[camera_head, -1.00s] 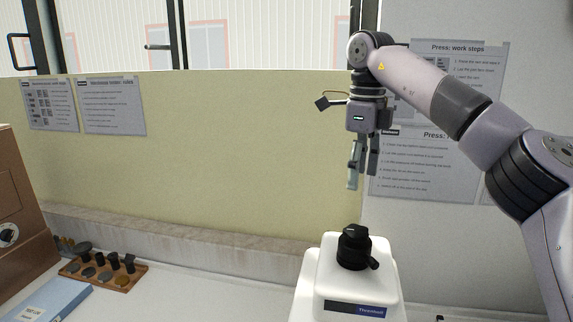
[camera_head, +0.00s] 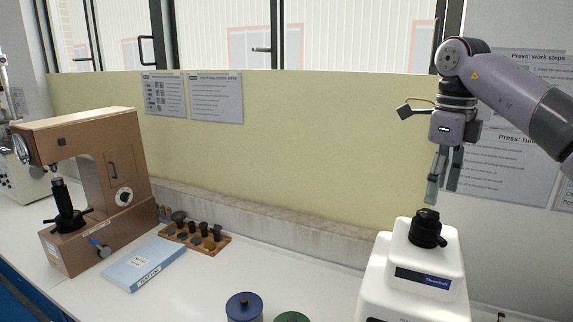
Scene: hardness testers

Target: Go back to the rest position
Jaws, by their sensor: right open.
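My right gripper (camera_head: 443,176) hangs from my right arm at the upper right, fingers pointing down. It is open, with nothing between its fingers. It is above the black knob (camera_head: 427,229) on top of the white machine (camera_head: 385,270), and a small gap seems to separate them. My left gripper is not in view.
A brown hardness tester (camera_head: 122,158) stands on the bench at left. A blue book (camera_head: 143,264) and a wooden tray (camera_head: 222,243) with several small parts lie beside it. A blue-lidded container (camera_head: 244,306) and a green one (camera_head: 291,317) are at the bottom edge.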

